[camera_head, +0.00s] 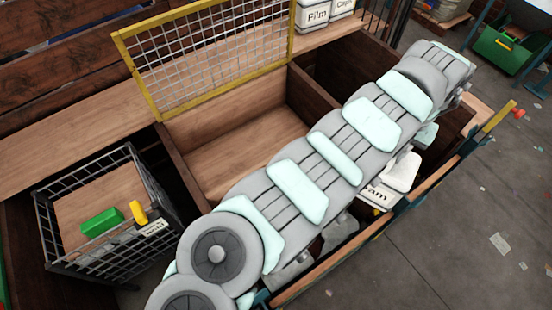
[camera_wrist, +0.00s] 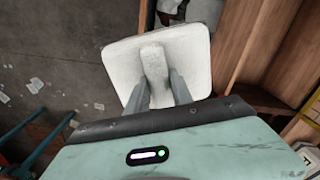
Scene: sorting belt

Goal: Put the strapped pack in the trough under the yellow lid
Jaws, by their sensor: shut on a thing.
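My gripper (camera_wrist: 158,92) is shut on a raised white band across the middle of the strapped pack (camera_wrist: 193,52), a white, square, flat piece in the wrist view. In the head view a white piece (camera_head: 402,172) shows under the end of my arm; it looks like the same pack, and my jaws there are hidden. The yellow-framed mesh lid (camera_head: 122,48) stands raised at the back. The trough under it (camera_head: 230,140) has a bare wooden floor, and my arm passes across its front right side.
A wire basket (camera_head: 45,205) at left holds a green block (camera_head: 101,222) and a yellow piece (camera_head: 139,213). Dark wooden dividers (camera_head: 178,165) separate the troughs. Labels reading Film (camera_head: 316,14) and apparently Foam (camera_head: 377,196) show. Grey floor with litter lies at right.

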